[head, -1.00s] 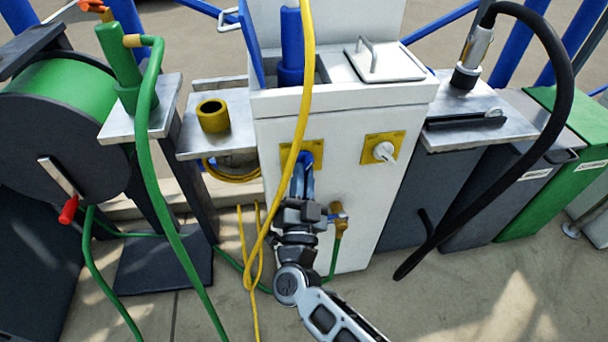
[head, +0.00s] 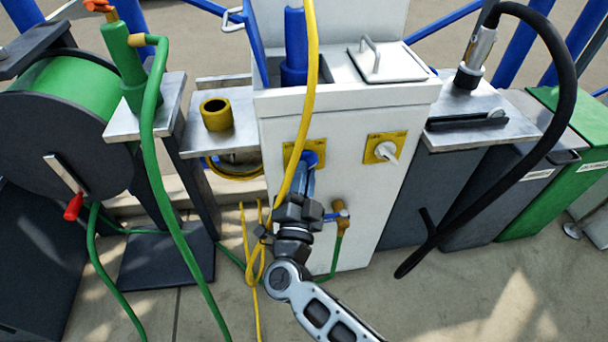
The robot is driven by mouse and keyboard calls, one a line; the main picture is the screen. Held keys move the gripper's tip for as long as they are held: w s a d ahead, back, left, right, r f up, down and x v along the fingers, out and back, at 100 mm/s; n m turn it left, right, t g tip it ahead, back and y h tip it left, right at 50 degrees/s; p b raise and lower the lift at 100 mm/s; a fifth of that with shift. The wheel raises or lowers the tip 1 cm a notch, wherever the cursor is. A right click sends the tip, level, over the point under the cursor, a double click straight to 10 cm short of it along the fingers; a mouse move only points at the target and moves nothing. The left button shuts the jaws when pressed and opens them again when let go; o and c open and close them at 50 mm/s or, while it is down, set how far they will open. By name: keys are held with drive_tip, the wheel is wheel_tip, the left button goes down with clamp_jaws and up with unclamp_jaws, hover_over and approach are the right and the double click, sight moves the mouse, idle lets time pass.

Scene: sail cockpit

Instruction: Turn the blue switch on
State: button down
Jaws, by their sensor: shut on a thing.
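The blue switch (head: 311,158) sits on a yellow plate (head: 291,153) on the front of the white cabinet (head: 345,220), left of centre. My gripper (head: 304,176) reaches up to it from below, and its fingers are shut on the switch. The fingers and the yellow hose hide part of the switch and its plate. The switch's exact angle is hard to make out. A white switch (head: 386,151) on a second yellow plate (head: 371,158) is to the right, apart from my gripper.
The yellow hose (head: 308,90) hangs down just left of my gripper. A small tap with a green hose (head: 340,218) is right of my wrist. A black hose (head: 545,140) arches at the right. The floor in front is clear at the right.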

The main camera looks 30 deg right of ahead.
drive_tip(key=c, duration=1.2)
unclamp_jaws()
drive_tip(key=shift+o, duration=0.2)
drive_tip(key=v, duration=0.7)
drive_tip(key=shift+s+a+f, duration=0.15)
drive_tip(key=shift+s+a, duration=0.05)
drive_tip(key=shift+s, duration=0.15)
drive_tip(key=s+d+r+n+g+y, duration=0.15)
drive_tip(key=s+r+n+y, duration=0.3)
drive_tip(key=s, duration=0.65)
drive_tip(key=s+d+r+n+y, duration=0.2)
drive_tip(key=s+r+n+y, duration=0.3)
drive_tip(key=s, duration=0.7)
drive_tip(key=s+d+r+n+g+y, duration=0.1)
drive_tip(key=s+d+n+y, duration=0.15)
drive_tip(key=s+n, duration=0.65)
wheel_tip(320, 180, up, 13)
drive_tip(key=s+m+p, duration=0.2)
drive_tip(key=p, duration=1.1)
drive_tip(key=shift+a, duration=0.35)
